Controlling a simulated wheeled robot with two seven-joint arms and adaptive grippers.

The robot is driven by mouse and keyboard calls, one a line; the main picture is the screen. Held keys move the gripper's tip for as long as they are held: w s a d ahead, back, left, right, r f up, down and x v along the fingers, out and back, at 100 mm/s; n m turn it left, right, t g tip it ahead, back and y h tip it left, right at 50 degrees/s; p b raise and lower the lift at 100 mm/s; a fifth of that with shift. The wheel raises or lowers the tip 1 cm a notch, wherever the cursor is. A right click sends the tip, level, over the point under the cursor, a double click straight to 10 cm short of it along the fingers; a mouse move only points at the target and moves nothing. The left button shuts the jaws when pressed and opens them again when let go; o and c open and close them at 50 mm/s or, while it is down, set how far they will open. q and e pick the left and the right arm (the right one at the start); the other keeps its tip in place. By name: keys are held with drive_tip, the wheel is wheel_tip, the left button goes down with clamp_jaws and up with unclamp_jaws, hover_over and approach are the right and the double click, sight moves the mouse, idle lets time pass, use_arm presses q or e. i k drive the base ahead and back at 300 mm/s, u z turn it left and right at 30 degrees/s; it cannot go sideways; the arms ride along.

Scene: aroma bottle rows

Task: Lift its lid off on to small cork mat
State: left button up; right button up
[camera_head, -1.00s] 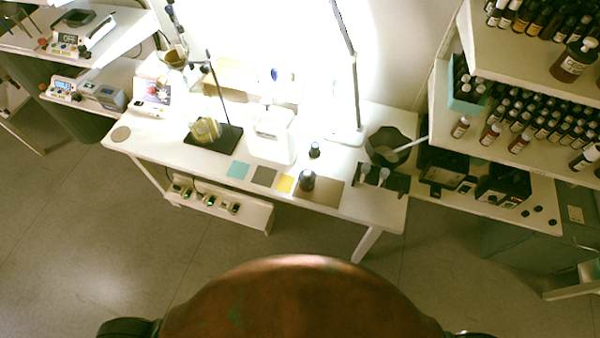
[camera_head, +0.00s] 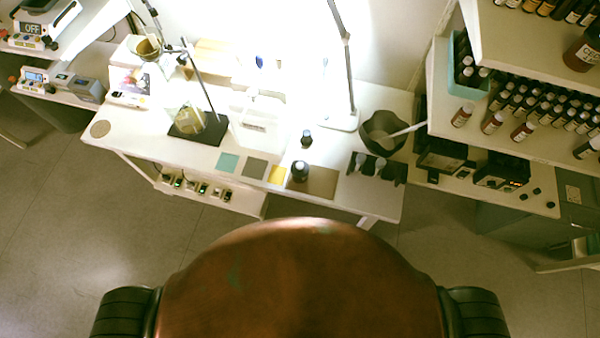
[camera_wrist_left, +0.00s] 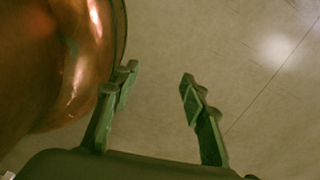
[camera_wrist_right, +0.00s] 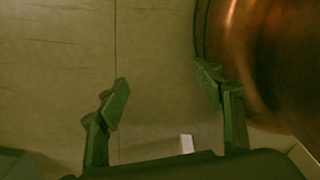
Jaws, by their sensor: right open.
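A small round cork-coloured mat (camera_head: 100,128) lies at the left end of the white table in the head view. A dark bottle with a dark top (camera_head: 300,172) stands at the left part of a brown mat (camera_head: 322,184), near the table's front edge. A smaller dark bottle (camera_head: 306,139) stands behind it. I cannot tell which of them the lid belongs to. My left gripper (camera_wrist_left: 160,82) is open and empty over bare floor in the left wrist view. My right gripper (camera_wrist_right: 166,82) is open and empty, also over floor. Neither gripper shows in the head view.
Teal (camera_head: 228,162), grey (camera_head: 254,168) and yellow (camera_head: 278,174) squares lie along the front of the table (camera_head: 150,150). A glass flask on a stand (camera_head: 192,120), a lamp (camera_head: 343,60) and a dark bowl (camera_head: 378,140) stand behind or beside. Shelves of bottles (camera_head: 530,100) are at right.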

sight(299, 168)
drive_tip(key=k, duration=1)
